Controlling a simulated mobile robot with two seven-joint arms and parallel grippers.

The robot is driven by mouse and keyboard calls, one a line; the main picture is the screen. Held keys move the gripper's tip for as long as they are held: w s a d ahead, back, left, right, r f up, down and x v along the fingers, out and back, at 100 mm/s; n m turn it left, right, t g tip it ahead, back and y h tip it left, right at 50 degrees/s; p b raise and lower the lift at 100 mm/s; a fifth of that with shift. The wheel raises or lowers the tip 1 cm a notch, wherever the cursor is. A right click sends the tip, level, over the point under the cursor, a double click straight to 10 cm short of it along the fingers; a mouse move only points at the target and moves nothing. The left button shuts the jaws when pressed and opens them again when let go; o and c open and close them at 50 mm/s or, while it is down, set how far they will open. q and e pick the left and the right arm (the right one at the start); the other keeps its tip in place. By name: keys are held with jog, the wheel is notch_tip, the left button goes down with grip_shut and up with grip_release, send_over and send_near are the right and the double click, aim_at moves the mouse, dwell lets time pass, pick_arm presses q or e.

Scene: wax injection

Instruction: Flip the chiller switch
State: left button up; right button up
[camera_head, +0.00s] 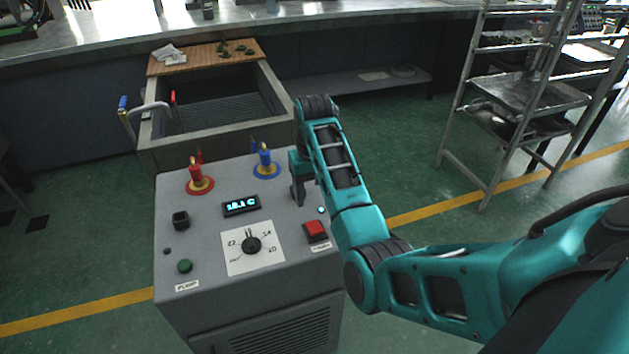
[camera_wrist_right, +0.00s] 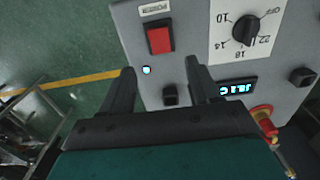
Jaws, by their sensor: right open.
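The grey chiller (camera_head: 175,310) stands in the middle of the head view. Its red rocker switch (camera_head: 316,230), labelled POWER, is on the right of the sloped top panel; the switch also shows in the right wrist view (camera_wrist_right: 160,39). A small light (camera_head: 321,209) beside it glows. The display (camera_head: 240,205) is lit and appears to read 18.1 C. My right gripper (camera_head: 299,190) is over the panel's back right, behind the switch. In the right wrist view its fingers (camera_wrist_right: 161,82) are apart, with a black block (camera_wrist_right: 170,94) visible between them. My left gripper is not in view.
The panel also carries a dial (camera_head: 251,244), a green pump button (camera_head: 184,266), a black knob (camera_head: 180,218), and upright red (camera_head: 196,175) and blue (camera_head: 265,160) fittings. A basin (camera_head: 147,140) stands behind the chiller. A metal rack (camera_head: 470,110) is at right.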

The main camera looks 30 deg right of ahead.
jog(key=shift+r, duration=1.55)
jog(key=s+a+f+n+t+h, duration=0.1)
jog(key=s+f, duration=0.3)
jog(key=s, duration=0.3)
jog(key=s+a+f+n+t+h, duration=0.1)
jog(key=s+a+f, duration=0.1)
jog(key=s+f, duration=0.35)
jog(key=s+a+r+n+t+y, duration=0.1)
jog(key=s+a+r, duration=0.1)
jog(key=s+a, duration=0.35)
jog(key=s+a+r+n+t+y, duration=0.1)
jog(key=s+a+r+n, duration=0.15)
jog(key=s, duration=0.65)
jog(key=w+a+f+t+y, duration=0.2)
jog(key=w+f+t, duration=0.4)
jog(key=f, duration=0.3)
jog(key=shift+w+a+t, duration=0.35)
jog(key=shift+w+t, duration=0.05)
jog(key=shift+w, duration=0.35)
jog(key=shift+f, duration=0.1)
